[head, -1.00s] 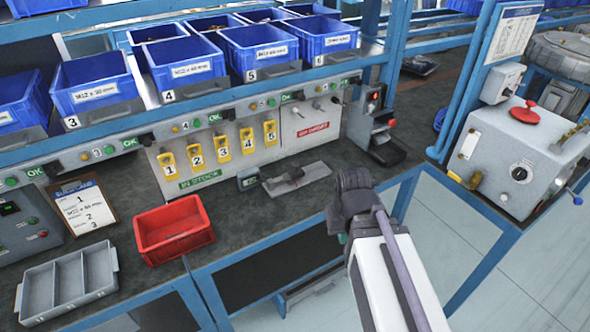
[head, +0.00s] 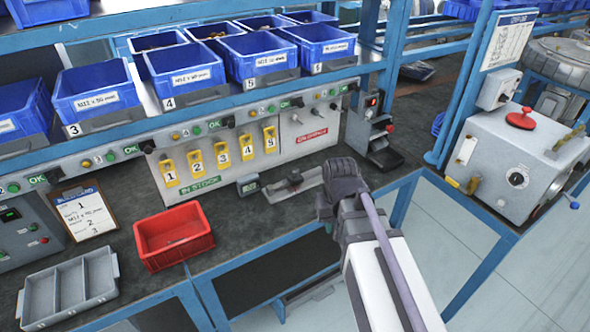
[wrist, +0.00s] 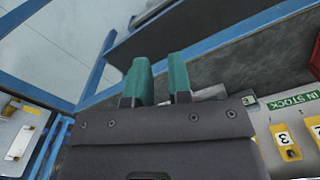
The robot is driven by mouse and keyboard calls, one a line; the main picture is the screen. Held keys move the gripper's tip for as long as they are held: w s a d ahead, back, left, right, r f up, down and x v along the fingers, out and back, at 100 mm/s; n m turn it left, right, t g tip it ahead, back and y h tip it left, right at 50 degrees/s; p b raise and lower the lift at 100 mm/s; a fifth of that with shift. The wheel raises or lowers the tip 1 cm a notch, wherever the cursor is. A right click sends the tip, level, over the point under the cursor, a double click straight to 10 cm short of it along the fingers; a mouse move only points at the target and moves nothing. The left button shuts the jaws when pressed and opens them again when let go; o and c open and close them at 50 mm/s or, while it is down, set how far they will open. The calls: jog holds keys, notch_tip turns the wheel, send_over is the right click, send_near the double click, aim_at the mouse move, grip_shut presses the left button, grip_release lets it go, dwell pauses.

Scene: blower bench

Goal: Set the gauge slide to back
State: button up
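The gauge with its slide sits on the bench below the yellow numbered hooks. In the head view its small grey display (head: 248,184) is at the left, and a pale metal plate carries a dark slide block (head: 295,177). My gripper (head: 327,226) hangs just in front and to the right of the plate, apart from the block, its fingers mostly hidden by my wrist. In the wrist view the two green fingers (wrist: 159,72) are apart with nothing between them. Part of the metal plate (wrist: 210,92) shows behind the right finger, with the display (wrist: 249,100) beyond it.
A red bin (head: 173,238) and a grey divided tray (head: 70,288) stand at the bench's front left. A grey panel with numbered hooks (head: 220,158) rises behind the gauge. A dark device (head: 372,135) stands right of it. The bench's blue front edge (head: 270,250) passes below my gripper.

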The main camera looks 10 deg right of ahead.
aim_at(295, 169)
jog(key=shift+o, duration=1.4)
jog(key=w+a+r+n+p, duration=0.1)
jog(key=w+a+n, duration=0.1)
jog(key=w, duration=0.9)
jog(key=w+a+r+n, duration=0.1)
jog(key=w+a+n, duration=0.1)
jog(key=w, duration=0.8)
jog(key=shift+w+a+r+p, duration=0.15)
jog(key=shift+w+r+p, duration=0.05)
jog(key=shift+w+p, duration=0.15)
jog(key=o, duration=0.3)
jog(key=w+a+n, duration=0.1)
jog(key=w+n, duration=0.1)
jog(key=w, duration=0.2)
jog(key=w+n, duration=0.1)
jog(key=w, duration=0.3)
jog(key=w+a+n, duration=0.1)
jog(key=w+n, duration=0.1)
jog(key=w, duration=0.2)
jog(key=shift+w+a+n, duration=0.25)
jog(key=shift+a+n, duration=0.05)
jog(key=shift+o, duration=0.6)
jog(key=shift+n, duration=1.4)
jog(key=f+b, duration=1.1)
jog(key=shift+s+d, duration=0.1)
jog(key=shift+s, duration=0.15)
jog(key=shift+r, duration=0.1)
jog(key=shift+c, duration=0.3)
grip_shut()
